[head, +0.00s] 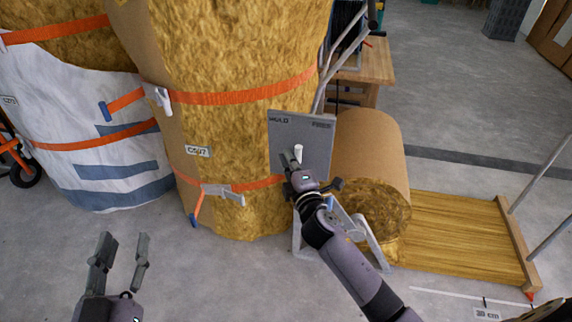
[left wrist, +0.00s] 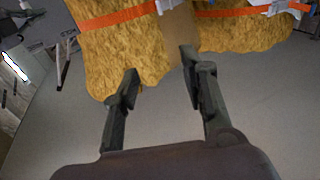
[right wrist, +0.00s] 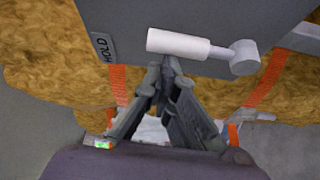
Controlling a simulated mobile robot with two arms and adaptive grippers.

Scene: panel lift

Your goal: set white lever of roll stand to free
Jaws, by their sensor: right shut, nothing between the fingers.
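The roll stand's grey panel (head: 315,135) is marked HOLD at its left and FREE at its right in the head view.
An insulation roll (head: 370,160) is on the stand right of the panel, with a sheet (head: 455,240) unrolled to the right. Tall strapped bales (head: 225,100) stand close behind and left of the panel. A wooden bench (head: 370,65) is behind. Floor is clear at front.

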